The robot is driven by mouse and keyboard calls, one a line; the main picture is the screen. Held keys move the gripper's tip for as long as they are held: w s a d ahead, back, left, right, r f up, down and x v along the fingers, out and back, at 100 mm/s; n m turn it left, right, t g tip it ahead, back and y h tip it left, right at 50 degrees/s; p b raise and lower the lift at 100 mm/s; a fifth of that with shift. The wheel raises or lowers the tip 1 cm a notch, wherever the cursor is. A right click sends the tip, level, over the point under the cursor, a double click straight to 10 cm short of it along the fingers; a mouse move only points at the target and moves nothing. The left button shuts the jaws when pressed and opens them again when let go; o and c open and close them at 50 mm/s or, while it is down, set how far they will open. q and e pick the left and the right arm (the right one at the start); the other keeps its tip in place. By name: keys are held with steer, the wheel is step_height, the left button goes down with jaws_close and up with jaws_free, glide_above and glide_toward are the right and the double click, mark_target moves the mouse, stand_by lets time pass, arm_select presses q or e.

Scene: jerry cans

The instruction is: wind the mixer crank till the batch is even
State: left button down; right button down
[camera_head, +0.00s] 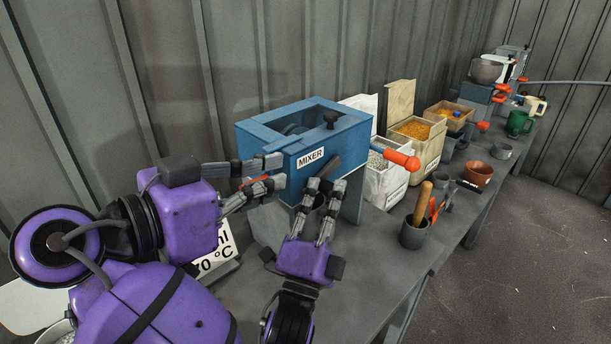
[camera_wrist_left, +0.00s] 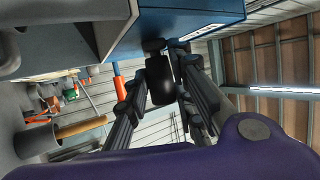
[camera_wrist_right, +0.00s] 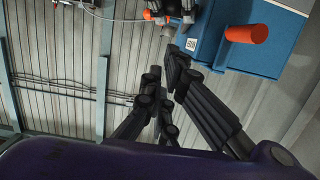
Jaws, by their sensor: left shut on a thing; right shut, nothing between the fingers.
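The blue mixer (camera_head: 282,137), labelled MIXER, stands on the bench against the wall, with a window in its top and dark shapes inside that I cannot make out. An orange-red handle (camera_head: 402,158) sticks out on its right. My left gripper (camera_head: 327,188) is at the mixer's front, its fingers shut on a dark cylindrical grip (camera_wrist_left: 160,80), partly hidden by the fingers. My right gripper (camera_head: 275,170) is shut and empty at the mixer's left. An orange piece (camera_head: 256,180) shows beside its fingers; in the right wrist view an orange cylinder (camera_wrist_right: 247,34) juts from the mixer.
Right of the mixer are bins of white and yellow material (camera_head: 415,128). A grey cup with tools (camera_head: 413,235) stands near the bench's front edge. Brown and green cups stand farther along. A white sign (camera_head: 218,247) is partly behind my right arm.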

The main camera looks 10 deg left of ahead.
mark_target(323, 178)
arm_select(q)
steer(key=shift+r, duration=0.2)
arm_select(e)
steer(key=shift+s+f+x, duration=0.1)
steer(key=shift+f+x, duration=0.35)
steer(key=shift+x, duration=1.6)
steer(key=shift+s+f+x, duration=0.1)
steer(key=shift+f+x, duration=0.3)
steer(key=shift+x, duration=1.7)
steer(key=shift+f+x, duration=0.45)
steer(key=shift+x, duration=1.6)
steer(key=shift+a, duration=0.15)
arm_select(q)
steer(key=shift+r, duration=0.1)
arm_select(e)
steer(key=shift+w+f+t+h, duration=0.15)
steer(key=shift+f+t+h, duration=0.35)
steer(key=shift+f+t, duration=0.15)
arm_select(q)
steer(key=c, duration=1.6)
jaws_free()
steer(key=shift+s, duration=0.1)
arm_select(e)
steer(key=shift+f, duration=0.1)
arm_select(q)
steer(key=shift+o, duration=0.6)
steer(key=shift+a, duration=0.1)
arm_select(e)
steer(key=shift+d, duration=0.2)
